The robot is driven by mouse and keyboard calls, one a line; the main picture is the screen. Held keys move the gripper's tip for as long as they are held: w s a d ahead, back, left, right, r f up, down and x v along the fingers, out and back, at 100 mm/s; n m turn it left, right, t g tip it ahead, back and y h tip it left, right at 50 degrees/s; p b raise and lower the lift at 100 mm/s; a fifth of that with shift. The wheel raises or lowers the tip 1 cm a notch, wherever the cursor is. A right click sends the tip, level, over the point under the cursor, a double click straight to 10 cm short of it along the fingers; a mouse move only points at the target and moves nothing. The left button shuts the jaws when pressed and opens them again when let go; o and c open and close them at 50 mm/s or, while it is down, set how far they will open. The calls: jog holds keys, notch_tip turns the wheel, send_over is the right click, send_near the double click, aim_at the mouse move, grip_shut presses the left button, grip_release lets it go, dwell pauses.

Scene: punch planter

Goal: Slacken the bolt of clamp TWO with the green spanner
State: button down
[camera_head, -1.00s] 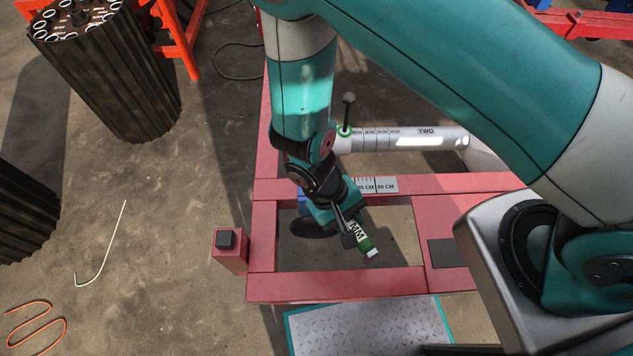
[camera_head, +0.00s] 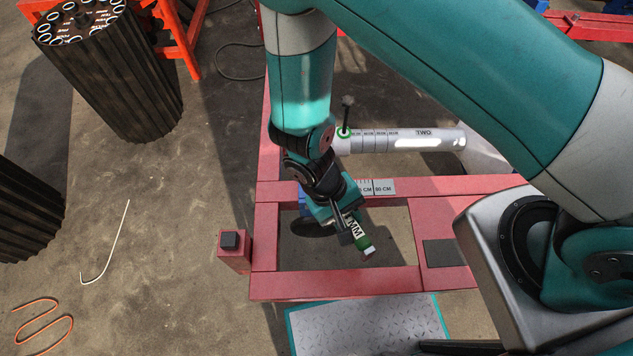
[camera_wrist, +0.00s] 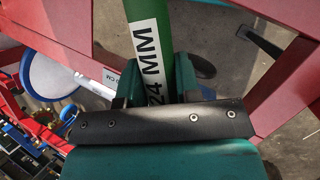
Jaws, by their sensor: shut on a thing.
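My gripper (camera_head: 345,222) is shut on the green spanner (camera_head: 362,243), which carries a white "MM" label. In the wrist view the spanner (camera_wrist: 142,14) runs up from between the jaws of my gripper (camera_wrist: 160,90), and its label reads "24 MM". Its working end is not clearly visible in either view. A silver tube marked TWO (camera_head: 424,133) lies behind my gripper, with a green ring (camera_head: 344,133) and a dark upright rod near its left end. I cannot make out the clamp's bolt; my arm hides part of that area.
A red frame (camera_head: 335,284) surrounds and lies below my gripper, with a centimetre scale (camera_head: 383,187) on its far bar. A metal tread plate (camera_head: 365,325) lies in front. Dark ribbed containers (camera_head: 110,80) stand at left.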

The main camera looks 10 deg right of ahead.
jog(key=shift+r, duration=0.1)
dwell(0.4)
notch_tip(320, 180, up, 5)
jog(key=p, duration=0.4)
dwell(0.5)
jog(key=w+a+m+g+y, duration=0.1)
jog(key=a+m+y, duration=0.4)
jog(key=a+m, duration=0.6)
jog(key=shift+w+a+g+p, duration=0.3)
jog(key=shift+w+g, duration=0.1)
jog(key=shift+w, duration=0.4)
jog(key=shift+m, duration=0.3)
